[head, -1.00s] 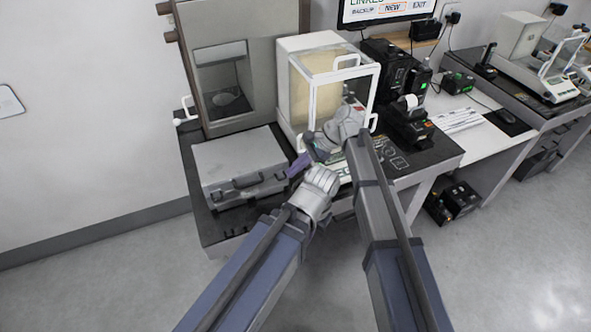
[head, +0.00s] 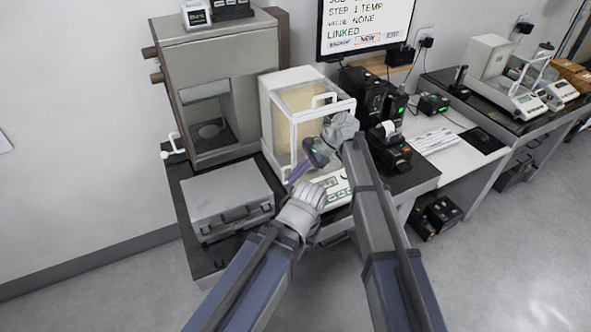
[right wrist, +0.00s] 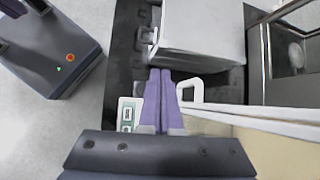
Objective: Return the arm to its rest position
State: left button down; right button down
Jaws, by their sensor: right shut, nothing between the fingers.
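My right arm reaches in from the right in the head view. Its gripper (head: 299,172) hangs in front of the glass balance (head: 287,140), its purple fingers pointing down and left. In the right wrist view the two purple fingers (right wrist: 160,74) lie side by side, shut, with nothing between them. Their tips appear close to the grey case (right wrist: 200,28); I cannot tell whether they touch it. My left arm comes in from the left and ends at its pale wrist below the right gripper. The left fingers are hidden.
The grey case (head: 228,200) lies on the dark table left of the balance. A tall grey cabinet (head: 212,70) stands behind it. A printer (head: 388,148) and black devices stand right of the balance. Open floor lies in front at the right.

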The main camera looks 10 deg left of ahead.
jog(key=s+d+f+n+t+h, duration=0.1)
jog(key=s+d+f+n+h, duration=0.2)
jog(key=s+d, duration=0.45)
jog(key=s+d+n+t+h, duration=0.15)
jog(key=s+d+n, duration=0.25)
jog(key=d, duration=0.6)
jog(key=s+d+f+n+t+h, duration=0.1)
jog(key=s+d+f+n+h, duration=0.2)
jog(key=s+d, duration=0.45)
jog(key=s+a+r+n+g+h, duration=0.1)
jog(key=s+a+n, duration=0.3)
jog(key=a, duration=0.5)
jog(key=shift+a+r, duration=0.1)
